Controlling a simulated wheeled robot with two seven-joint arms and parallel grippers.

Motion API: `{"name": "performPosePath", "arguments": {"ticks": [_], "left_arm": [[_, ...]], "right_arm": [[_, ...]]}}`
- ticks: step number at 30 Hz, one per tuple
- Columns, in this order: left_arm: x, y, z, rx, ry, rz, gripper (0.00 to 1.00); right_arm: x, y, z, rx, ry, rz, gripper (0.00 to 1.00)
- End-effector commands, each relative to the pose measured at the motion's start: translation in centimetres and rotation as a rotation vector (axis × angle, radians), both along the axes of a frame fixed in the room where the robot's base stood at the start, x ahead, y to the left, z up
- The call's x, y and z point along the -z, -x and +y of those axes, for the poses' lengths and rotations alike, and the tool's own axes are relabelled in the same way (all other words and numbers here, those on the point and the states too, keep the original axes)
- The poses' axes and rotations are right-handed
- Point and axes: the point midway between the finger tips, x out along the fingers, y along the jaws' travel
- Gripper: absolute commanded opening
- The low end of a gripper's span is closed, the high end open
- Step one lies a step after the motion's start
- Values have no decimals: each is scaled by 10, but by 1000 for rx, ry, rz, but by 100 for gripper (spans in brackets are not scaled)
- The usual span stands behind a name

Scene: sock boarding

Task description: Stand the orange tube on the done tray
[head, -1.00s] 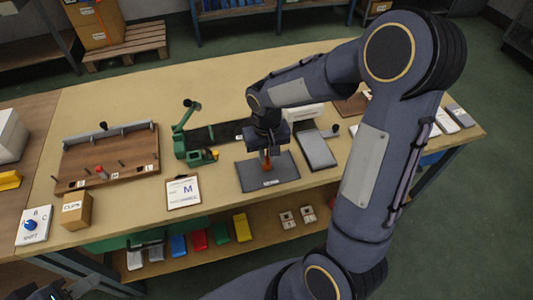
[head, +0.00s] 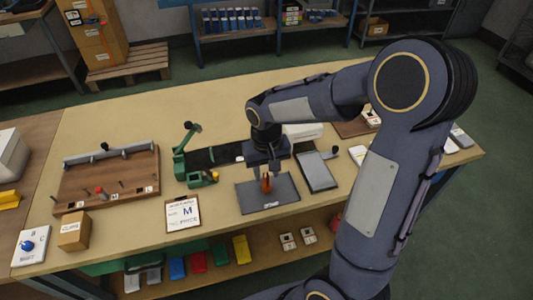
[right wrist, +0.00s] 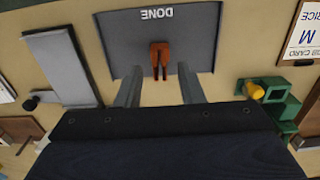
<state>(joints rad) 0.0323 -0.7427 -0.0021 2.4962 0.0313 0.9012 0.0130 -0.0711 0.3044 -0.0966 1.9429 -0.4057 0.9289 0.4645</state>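The orange tube (head: 266,183) stands on the dark grey done tray (head: 286,187), near its middle. In the right wrist view the tube (right wrist: 160,55) looks like an upside-down U, close to the DONE label on the tray (right wrist: 205,45). My right gripper (head: 267,175) is just above the tube, pointing down. In the right wrist view its fingers (right wrist: 158,80) are spread, with a gap on each side of the tube, so it is open. My left gripper is not in view.
A green device (head: 192,165) stands left of the tray, and a grey flat panel (head: 317,171) lies to its right. A job card on a clipboard (head: 183,213) lies at the front. A wooden pegged board (head: 105,178) is further left. The table's back is clear.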

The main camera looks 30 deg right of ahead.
Motion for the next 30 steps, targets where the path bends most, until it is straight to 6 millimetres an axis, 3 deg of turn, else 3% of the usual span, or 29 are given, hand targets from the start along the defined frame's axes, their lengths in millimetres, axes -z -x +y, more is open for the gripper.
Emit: {"name": "performPosePath", "arguments": {"ticks": [3, 9, 17, 20, 25, 30], "left_arm": [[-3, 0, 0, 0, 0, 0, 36], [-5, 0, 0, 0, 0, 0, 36], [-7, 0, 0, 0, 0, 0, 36], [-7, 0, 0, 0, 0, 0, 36], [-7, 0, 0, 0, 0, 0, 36], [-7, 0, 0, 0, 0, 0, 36]], "right_arm": [[-29, -1, 0, 1, -1, -8, 35], [-70, -1, 0, 1, -2, -6, 35], [-96, 3, 0, 0, -9, -7, 35], [-105, 20, -1, -5, -48, -43, 35], [-119, 80, 6, -35, -173, -187, 35], [-116, 136, 23, -64, -267, -362, 35]]}}
